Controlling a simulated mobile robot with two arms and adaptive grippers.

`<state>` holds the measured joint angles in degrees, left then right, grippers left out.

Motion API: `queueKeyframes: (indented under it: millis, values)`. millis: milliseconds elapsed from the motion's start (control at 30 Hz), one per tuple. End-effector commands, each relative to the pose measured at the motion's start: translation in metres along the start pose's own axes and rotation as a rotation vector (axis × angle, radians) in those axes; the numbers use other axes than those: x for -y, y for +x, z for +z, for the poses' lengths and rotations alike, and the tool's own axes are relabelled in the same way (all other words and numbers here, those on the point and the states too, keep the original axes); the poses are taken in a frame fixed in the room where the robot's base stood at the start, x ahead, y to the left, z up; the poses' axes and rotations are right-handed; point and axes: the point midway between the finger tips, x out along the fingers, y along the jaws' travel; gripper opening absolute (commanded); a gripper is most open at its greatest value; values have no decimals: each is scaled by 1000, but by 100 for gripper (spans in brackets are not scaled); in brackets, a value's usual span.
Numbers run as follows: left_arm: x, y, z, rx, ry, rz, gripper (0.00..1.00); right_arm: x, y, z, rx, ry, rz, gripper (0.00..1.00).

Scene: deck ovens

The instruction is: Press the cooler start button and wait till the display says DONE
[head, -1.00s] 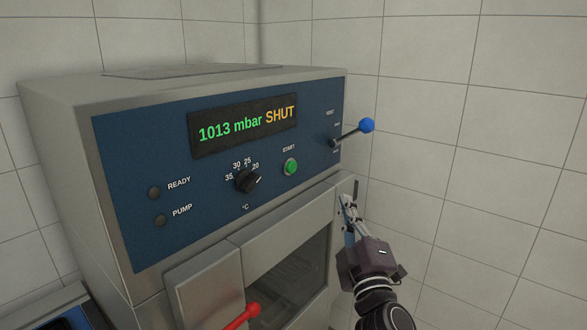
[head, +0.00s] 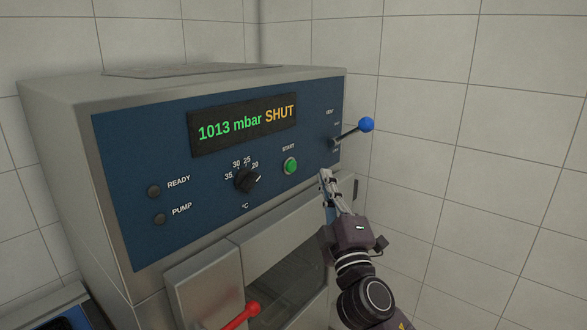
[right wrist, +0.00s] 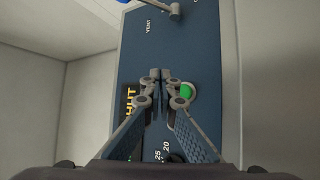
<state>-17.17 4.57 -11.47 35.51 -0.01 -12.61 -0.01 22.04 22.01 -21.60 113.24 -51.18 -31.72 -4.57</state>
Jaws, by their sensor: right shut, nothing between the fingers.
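The cooler (head: 215,85) has a blue front panel. Its display (head: 243,124) reads "1013 mbar SHUT". The green START button (head: 290,166) is on the panel, below and right of the display; it also shows in the right wrist view (right wrist: 187,91), just right of the fingertips. My right gripper (head: 326,173) is shut and empty, below and right of the button in the head view and apart from it. In the right wrist view its closed fingertips (right wrist: 161,75) point at the panel between display and button. My left gripper is not in view.
A vent lever with a blue knob (head: 366,125) sticks out at the panel's right. A black temperature dial (head: 247,180) is left of the button. READY (head: 154,192) and PUMP (head: 160,219) lamps are dark. A red-tipped handle (head: 252,308) projects low in front of the door.

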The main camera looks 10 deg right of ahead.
Motion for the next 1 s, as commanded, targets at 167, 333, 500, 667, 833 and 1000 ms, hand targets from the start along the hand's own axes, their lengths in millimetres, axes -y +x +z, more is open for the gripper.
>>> queueKeyframes:
  millis: [167,333,500,667,833,1000]
  values:
    - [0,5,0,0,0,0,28,13,19,-13,1,1,2,0]
    - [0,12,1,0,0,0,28,24,31,-22,2,3,1,0]
    - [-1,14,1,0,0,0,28,28,37,-26,1,1,0,0]
    - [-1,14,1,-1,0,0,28,28,39,-28,1,0,0,0]
    - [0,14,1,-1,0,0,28,28,38,-28,1,0,0,0]
    - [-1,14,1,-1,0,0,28,28,38,-28,1,0,0,0]
